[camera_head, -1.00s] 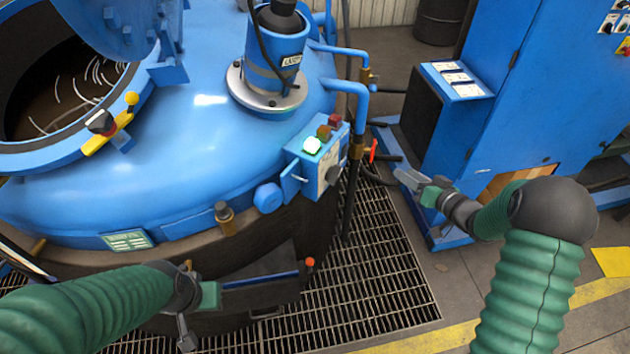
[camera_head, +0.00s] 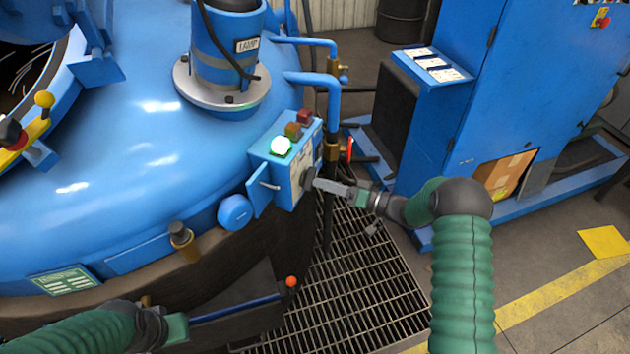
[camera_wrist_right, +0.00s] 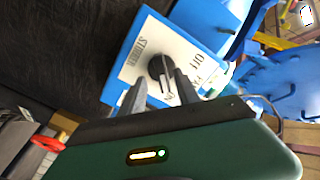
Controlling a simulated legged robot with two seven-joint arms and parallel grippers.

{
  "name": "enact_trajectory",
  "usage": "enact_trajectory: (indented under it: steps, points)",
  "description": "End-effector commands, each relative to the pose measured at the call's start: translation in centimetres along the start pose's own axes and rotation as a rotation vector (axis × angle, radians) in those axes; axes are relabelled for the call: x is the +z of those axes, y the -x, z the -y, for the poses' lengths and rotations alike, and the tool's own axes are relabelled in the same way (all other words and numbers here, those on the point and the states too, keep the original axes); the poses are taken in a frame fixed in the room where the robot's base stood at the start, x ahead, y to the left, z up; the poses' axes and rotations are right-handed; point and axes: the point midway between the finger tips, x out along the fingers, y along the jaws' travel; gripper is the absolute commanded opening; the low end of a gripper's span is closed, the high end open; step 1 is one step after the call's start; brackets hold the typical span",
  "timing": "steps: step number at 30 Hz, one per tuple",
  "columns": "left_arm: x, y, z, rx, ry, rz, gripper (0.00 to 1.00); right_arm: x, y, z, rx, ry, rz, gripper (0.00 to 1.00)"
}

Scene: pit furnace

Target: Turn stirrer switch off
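The stirrer switch is a black rotary knob (camera_wrist_right: 160,68) on a white plate (camera_wrist_right: 140,60) in the right wrist view. The plate reads STIRRER and OFF. In the head view its blue control box (camera_head: 272,150) is on the side of the furnace, with a lit green lamp (camera_head: 281,145) on top. My right gripper (camera_head: 318,184) is at the knob. In the right wrist view its two fingers (camera_wrist_right: 160,88) are apart, one on each side of the knob's near end; contact cannot be told. My left gripper (camera_head: 176,330) is low at left, its fingertips hardly visible.
An orange lamp (camera_head: 293,130) and a red lamp (camera_head: 304,116) sit beside the green one. A blue pipe (camera_head: 334,110) and a red-handled valve (camera_head: 349,149) stand close right of the box. A blue cabinet (camera_head: 510,90) is farther right. Floor grating (camera_head: 350,270) lies below.

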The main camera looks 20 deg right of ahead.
Motion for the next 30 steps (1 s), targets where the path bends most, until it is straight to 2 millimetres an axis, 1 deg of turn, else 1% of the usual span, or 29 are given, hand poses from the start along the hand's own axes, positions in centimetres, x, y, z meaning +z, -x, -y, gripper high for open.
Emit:
enact_trajectory:
  steps: [1, 3, 6, 9, 14, 15, 21, 24, 30]
  points:
    - [0.0, 0.0, 0.0, 0.000, 0.000, 0.000, 0.00, 0.1, -1.0, 0.1, -0.002, 0.000, 0.002, 0.38]
    - [0.0, -0.1, 0.0, 0.000, 0.000, 0.000, 0.00, 0.0, -2.0, 0.0, -0.001, 0.002, 0.001, 0.38]
    - [0.0, -0.1, 0.0, 0.000, 0.000, 0.000, 0.00, 0.0, -3.0, 0.0, 0.000, 0.000, 0.001, 0.38]
    - [0.0, -0.1, 0.0, 0.000, 0.000, 0.000, 0.00, 0.0, -3.4, 0.0, 0.001, 0.000, 0.001, 0.38]
    - [0.0, -0.1, 0.0, 0.000, 0.000, 0.000, 0.00, 0.0, -3.3, 0.0, 0.001, 0.000, 0.000, 0.38]
    - [0.0, -0.1, 0.0, 0.000, 0.000, 0.000, 0.00, 0.0, -3.3, 0.0, 0.001, 0.000, 0.000, 0.37]
    - [0.0, -0.1, 0.0, 0.000, 0.000, 0.000, 0.00, 0.0, -3.3, 0.0, 0.001, 0.000, 0.000, 0.11]
    - [0.0, -0.1, 0.0, 0.000, 0.000, 0.000, 0.00, 0.0, -3.3, -0.1, 0.002, 0.000, 0.000, 0.00]
    - [0.0, -0.1, 0.0, 0.000, 0.000, 0.000, 0.00, 0.0, -3.2, -0.1, 0.003, 0.000, 0.000, 0.00]
